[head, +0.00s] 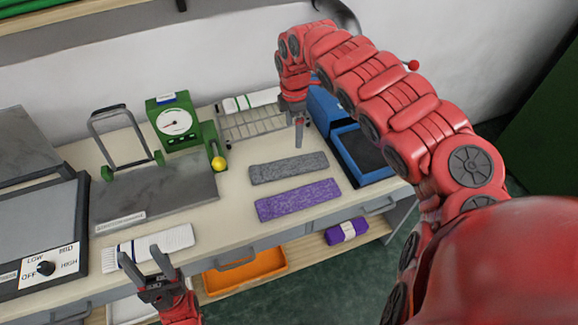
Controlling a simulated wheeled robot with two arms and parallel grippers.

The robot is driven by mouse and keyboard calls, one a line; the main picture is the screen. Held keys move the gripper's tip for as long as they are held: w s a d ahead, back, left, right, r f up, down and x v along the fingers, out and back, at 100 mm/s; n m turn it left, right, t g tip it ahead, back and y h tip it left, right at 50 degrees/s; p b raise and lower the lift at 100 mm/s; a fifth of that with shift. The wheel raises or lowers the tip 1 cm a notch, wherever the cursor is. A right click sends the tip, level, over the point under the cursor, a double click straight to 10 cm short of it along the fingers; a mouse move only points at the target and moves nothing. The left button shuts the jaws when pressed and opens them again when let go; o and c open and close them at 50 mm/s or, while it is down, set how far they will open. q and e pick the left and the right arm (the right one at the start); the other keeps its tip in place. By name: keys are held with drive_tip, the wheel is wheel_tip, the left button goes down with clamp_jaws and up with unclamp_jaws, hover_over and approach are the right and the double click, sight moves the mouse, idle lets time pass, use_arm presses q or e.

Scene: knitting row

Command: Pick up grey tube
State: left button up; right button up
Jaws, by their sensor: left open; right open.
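The grey tube (288,168) is a flat, knitted strip lying on the pale table (228,215), just behind a purple knitted strip (298,200). My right gripper (298,138) points down near the back edge of the grey tube, toward its right half. Its fingers line up in this view, and whether it touches the tube cannot be told. The whole top of the tube shows, and nothing is held. My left gripper (147,258) is open and empty at the table's front edge, by a white ribbed piece (165,244).
A wire rack (250,125) and blue box (362,155) stand behind and right of the strips. A green dial gauge (175,121), a yellow ball (218,164) and a grey plate (160,190) are left. An orange tray (245,278) is below.

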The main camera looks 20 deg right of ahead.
drive_tip(key=p, duration=0.2)
hover_over(291, 165)
drive_tip(key=f, duration=1)
drive_tip(key=shift+w+d, duration=0.1)
drive_tip(key=shift+d, duration=0.2)
drive_tip(key=shift+a+f+p, duration=0.15)
drive_tip(key=shift+f+p, duration=0.2)
drive_tip(key=shift+p, duration=0.15)
drive_tip(key=f, duration=0.1)
drive_tip(key=f+p, duration=0.1)
drive_tip(key=f, duration=0.1)
drive_tip(key=shift+a, duration=0.25)
drive_tip(key=shift+d+f, duration=0.1)
drive_tip(key=shift+f, duration=0.7)
drive_tip(key=shift+c, duration=0.3)
drive_tip(key=c, duration=1)
drive_tip(key=shift+r, duration=0.1)
